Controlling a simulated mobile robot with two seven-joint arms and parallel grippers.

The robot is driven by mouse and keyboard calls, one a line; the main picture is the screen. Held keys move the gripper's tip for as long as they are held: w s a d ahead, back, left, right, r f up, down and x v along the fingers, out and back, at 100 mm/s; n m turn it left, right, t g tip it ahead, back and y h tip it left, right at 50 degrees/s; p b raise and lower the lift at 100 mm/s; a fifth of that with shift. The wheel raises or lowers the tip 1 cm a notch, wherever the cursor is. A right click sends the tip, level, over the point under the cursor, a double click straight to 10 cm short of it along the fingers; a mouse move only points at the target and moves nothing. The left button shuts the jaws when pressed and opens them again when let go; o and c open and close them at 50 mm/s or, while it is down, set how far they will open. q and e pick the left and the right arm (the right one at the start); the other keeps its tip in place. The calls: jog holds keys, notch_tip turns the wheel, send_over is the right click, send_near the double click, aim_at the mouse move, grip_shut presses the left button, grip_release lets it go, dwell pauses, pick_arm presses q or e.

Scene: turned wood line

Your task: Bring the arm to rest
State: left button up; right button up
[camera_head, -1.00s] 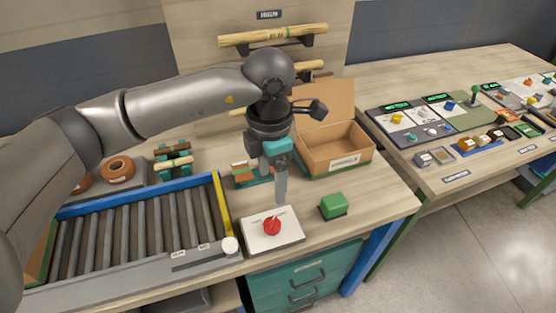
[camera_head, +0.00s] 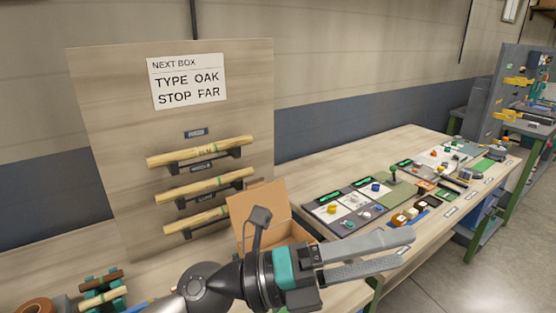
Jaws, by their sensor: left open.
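My left gripper (camera_head: 388,254) is in the lower middle of the head view, held above the bench in front of an open cardboard box (camera_head: 262,206). Its two long grey fingers point to the right and stand apart with nothing between them. The gripper body has a teal band, and my dark wrist joint shows at the bottom edge. The arm hides the lower part of the box and much of the bench top. My right gripper is not in view.
A board carries several wooden spindles (camera_head: 203,185) on racks and a sign (camera_head: 187,82) reading "NEXT BOX TYPE OAK STOP FAR". To the right, a second bench (camera_head: 300,178) holds panels with coloured knobs. Floor at right is clear.

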pick_arm(q)
jog(key=w+a+n+t+y, duration=0.5)
jog(key=a+n+t, duration=0.2)
jog(key=n+t, duration=0.4)
jog(key=w+a+n+t+y, duration=0.55)
jog(key=n+t, duration=0.25)
jog(key=n, duration=0.5)
jog(key=s+a+f+n+g+y, duration=0.1)
jog(key=a+f+n+g+y, duration=0.2)
jog(key=a+f+n+y, duration=0.4)
jog(key=a+f+n+g+y, duration=0.25)
jog(key=a+f, duration=0.25)
jog(key=f, duration=0.4)
jog(key=s+a+f+n+g, duration=0.2)
jog(key=s+f+g, duration=0.3)
jog(key=s+f, duration=0.4)
jog(key=s+a+f+n+g, duration=0.2)
jog(key=s+f+g, duration=0.45)
jog(key=s, duration=0.45)
notch_tip(320, 180, down, 27)
jog(key=s+b, duration=0.3)
jog(key=b, duration=0.1)
jog(key=s+a+f+g+b, duration=0.2)
jog(key=s+f+b, duration=0.1)
jog(key=s+f, duration=1.1)
notch_tip(320, 180, down, 2)
jog(key=shift+s+f+y, duration=0.2)
jog(key=shift+s+y, duration=0.1)
jog(key=shift+s, duration=0.05)
